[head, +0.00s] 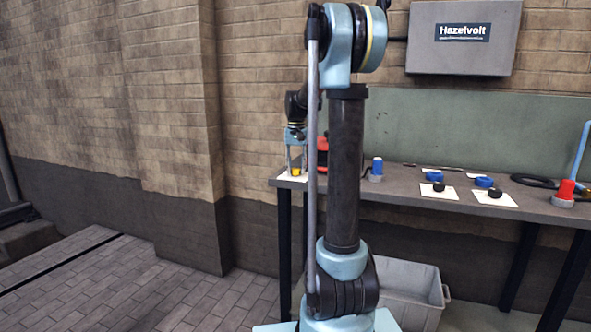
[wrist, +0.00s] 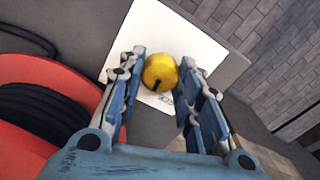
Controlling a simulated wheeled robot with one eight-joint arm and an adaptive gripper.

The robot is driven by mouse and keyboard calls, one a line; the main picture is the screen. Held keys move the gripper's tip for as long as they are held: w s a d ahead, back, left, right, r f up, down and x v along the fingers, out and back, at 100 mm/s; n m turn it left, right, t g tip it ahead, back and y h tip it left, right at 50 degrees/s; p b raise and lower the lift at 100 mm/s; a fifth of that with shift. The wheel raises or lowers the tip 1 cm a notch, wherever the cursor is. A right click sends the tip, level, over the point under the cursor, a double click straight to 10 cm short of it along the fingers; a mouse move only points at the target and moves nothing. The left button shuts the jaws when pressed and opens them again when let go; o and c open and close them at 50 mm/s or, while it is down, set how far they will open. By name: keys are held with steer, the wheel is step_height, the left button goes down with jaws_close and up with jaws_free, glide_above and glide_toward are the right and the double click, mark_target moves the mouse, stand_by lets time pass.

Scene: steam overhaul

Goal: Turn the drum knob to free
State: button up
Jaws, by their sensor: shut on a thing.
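A yellow knob (wrist: 160,72) with a dark mark on it sits over a white card (wrist: 184,32) in the wrist view. It also shows in the head view (head: 296,171), at the left end of the bench. My gripper (wrist: 161,73) is around the knob, one finger on each side, and is shut on it. It points down at the bench in the head view (head: 296,160). A red drum (wrist: 55,95) wound with black hose or cable stands close beside my gripper. I cannot read the marking on the card.
The grey bench (head: 395,183) extends right, with blue knobs (head: 434,176), black knobs (head: 438,186) on white cards, and a red-based fitting (head: 566,189). A grey bin (head: 412,285) is below. A Hazelvolt box (head: 463,45) hangs on the wall. The floor at left is clear.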

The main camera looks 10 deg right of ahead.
mark_target(296, 169)
steer(key=n, duration=0.3)
steer(key=shift+w+n, duration=0.1)
steer(key=shift+n, duration=2)
steer(key=o, duration=1.1)
step_height(296, 169, up, 12)
steer(key=shift+f, duration=0.1)
